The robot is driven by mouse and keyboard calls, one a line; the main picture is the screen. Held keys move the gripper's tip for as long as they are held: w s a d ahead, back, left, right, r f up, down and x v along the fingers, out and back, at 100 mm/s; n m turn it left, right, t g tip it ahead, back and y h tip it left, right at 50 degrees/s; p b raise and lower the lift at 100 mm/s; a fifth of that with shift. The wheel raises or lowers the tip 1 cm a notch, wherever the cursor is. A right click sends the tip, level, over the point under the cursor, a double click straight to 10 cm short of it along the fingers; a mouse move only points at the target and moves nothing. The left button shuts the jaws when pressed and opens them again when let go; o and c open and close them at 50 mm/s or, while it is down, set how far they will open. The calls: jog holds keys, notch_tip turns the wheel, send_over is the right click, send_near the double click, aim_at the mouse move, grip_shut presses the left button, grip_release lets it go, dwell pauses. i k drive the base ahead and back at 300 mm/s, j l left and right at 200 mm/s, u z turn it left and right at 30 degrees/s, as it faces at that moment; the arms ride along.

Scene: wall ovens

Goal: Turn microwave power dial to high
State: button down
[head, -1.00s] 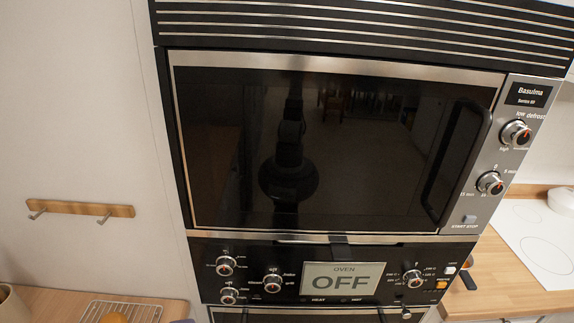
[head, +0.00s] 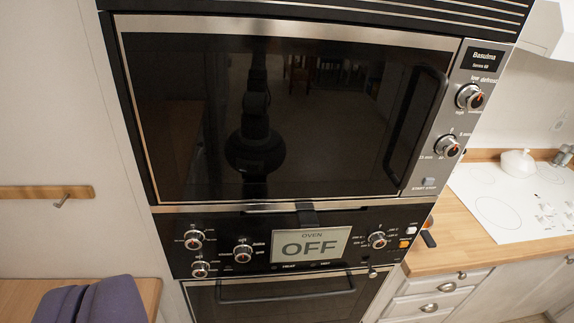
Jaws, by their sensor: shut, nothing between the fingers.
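The microwave (head: 280,110) is built into the wall unit, with a dark glass door shut and a dark vertical handle (head: 415,125). The power dial (head: 468,97) is the upper silver knob on its right-hand panel. "Low" and "defrost" are printed above it and "high" at its lower left. Its red mark is on the right side, away from "high". A second dial (head: 446,146) with minute marks sits below it, above the start/stop button (head: 428,182). My gripper is not in view; only a dark reflection of my body shows in the glass.
Below is an oven panel with several knobs and a display (head: 312,245) reading OFF. At right are a wooden counter (head: 455,250) and a white hob (head: 505,205) with a white pot (head: 517,163). A hook rail (head: 50,192) is on the left wall.

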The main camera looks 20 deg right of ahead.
aim_at(470, 98)
jog(key=z, duration=1.2)
